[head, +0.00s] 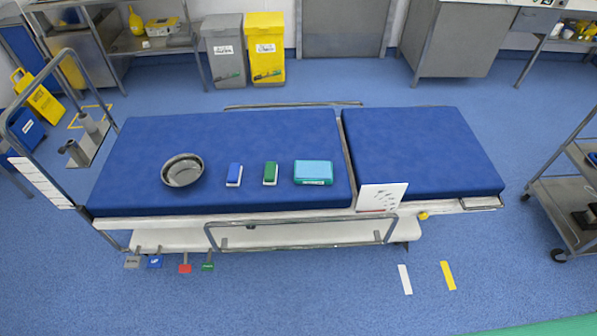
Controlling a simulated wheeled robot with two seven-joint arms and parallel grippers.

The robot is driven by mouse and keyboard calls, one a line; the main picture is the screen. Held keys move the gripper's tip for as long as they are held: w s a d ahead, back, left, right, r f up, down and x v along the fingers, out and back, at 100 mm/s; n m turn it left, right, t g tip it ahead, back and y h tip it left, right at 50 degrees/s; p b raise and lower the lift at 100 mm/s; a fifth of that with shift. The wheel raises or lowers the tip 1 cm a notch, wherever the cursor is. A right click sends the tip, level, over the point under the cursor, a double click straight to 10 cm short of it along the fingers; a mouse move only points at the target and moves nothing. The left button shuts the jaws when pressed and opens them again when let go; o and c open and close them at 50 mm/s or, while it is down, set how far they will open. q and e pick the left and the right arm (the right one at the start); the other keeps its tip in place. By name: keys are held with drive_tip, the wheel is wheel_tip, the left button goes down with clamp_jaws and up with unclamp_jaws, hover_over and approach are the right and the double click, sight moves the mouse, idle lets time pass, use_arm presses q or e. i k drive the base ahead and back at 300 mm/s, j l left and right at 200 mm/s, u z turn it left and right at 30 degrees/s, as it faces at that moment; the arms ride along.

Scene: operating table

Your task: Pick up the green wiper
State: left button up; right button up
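The green wiper (270,172) is a small block with a green top and a white lower part. Nothing covers the green wiper. Neither of my grippers shows in the head view.
A round metal bowl (183,170) stands on the pad left of the wipers. A white card (382,197) is at the table's front edge. A metal side rail (300,222) runs along the front. The right pad (420,150) is bare. A trolley (570,205) stands at the far right.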

sight(271, 169)
drive_tip(key=i+l, duration=0.2)
drive_tip(key=l, duration=0.15)
drive_tip(key=i+l, duration=0.2)
drive_tip(key=l, duration=0.15)
drive_tip(key=i+l+u, duration=0.1)
drive_tip(key=i+l, duration=0.25)
drive_tip(key=l, duration=0.3)
drive_tip(key=i+l, duration=0.2)
drive_tip(key=l, duration=0.15)
